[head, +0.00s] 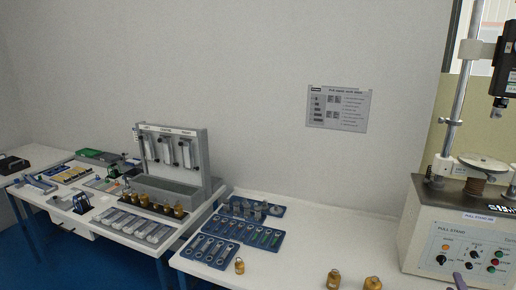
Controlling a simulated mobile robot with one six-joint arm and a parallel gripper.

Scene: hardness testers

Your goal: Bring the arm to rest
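My gripper does not show in the head view, so its opening and anything it may hold are hidden. A small purple-grey shape pokes up at the bottom edge, in front of the pull stand; I cannot tell what it is. The pull stand (460,236) is a pale box with buttons and knobs on its front, at the right. A column (458,110) rises from it and carries a black head (504,62) at the upper right.
Brass weights (333,279) stand along the near edge of the white table (300,235). Blue trays (213,251) with wrench-shaped parts lie at its left. A grey rack (170,165) stands on the left table. The white table's middle is clear. A notice (338,109) hangs on the wall.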

